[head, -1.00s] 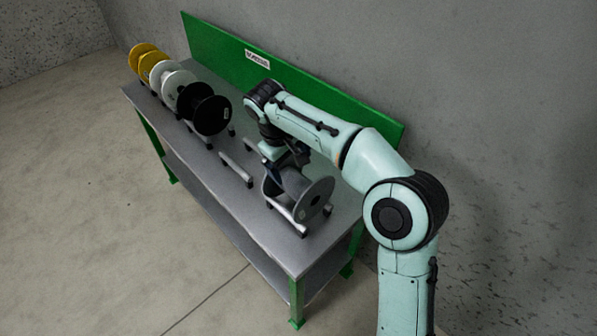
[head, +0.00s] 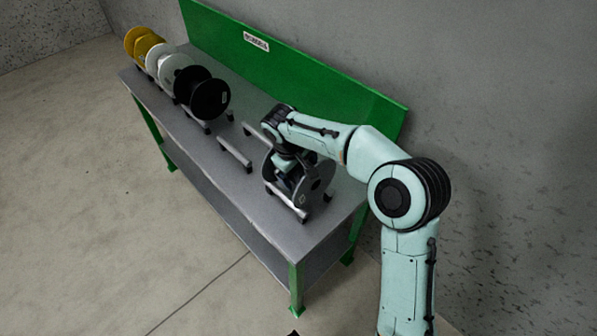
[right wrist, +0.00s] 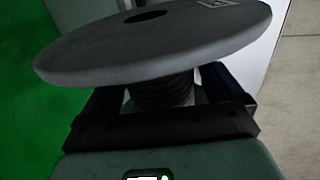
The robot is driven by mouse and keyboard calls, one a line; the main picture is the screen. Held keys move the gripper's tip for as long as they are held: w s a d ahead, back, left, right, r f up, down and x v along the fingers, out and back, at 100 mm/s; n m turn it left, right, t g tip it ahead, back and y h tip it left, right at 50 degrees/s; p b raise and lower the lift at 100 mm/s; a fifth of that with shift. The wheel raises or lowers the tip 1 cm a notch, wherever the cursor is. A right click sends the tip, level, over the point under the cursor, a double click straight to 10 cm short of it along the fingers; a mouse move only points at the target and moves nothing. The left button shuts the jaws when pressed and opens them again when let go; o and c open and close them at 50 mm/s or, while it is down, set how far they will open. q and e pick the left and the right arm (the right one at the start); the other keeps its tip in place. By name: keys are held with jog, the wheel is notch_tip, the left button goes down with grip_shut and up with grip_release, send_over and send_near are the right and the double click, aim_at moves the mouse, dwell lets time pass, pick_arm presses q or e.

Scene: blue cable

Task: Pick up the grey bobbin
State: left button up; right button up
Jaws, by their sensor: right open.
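The grey bobbin (head: 317,187) sits on its rack at the near right end of the workbench in the head view. My right gripper (head: 289,178) is down at the bobbin, between its two flanges, and partly hides it. In the right wrist view the bobbin's flange (right wrist: 160,45) fills the upper middle. The dark wound core (right wrist: 162,91) shows below it, between the two open fingers of my right gripper (right wrist: 165,95). I cannot tell whether the fingers touch the core. My left gripper is not in view.
A black bobbin (head: 211,99), white bobbins (head: 172,72) and yellow bobbins (head: 139,42) stand in a row at the bench's far left. An empty rack bar (head: 235,153) lies between. A green back panel (head: 330,84) runs along the workbench (head: 215,170).

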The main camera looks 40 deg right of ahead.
jog(key=shift+d+f, duration=0.15)
jog(key=shift+f, duration=0.5)
jog(key=c, duration=1.4)
jog(key=shift+w+r, duration=0.1)
jog(key=shift+c, duration=1.2)
jog(key=shift+r, duration=0.1)
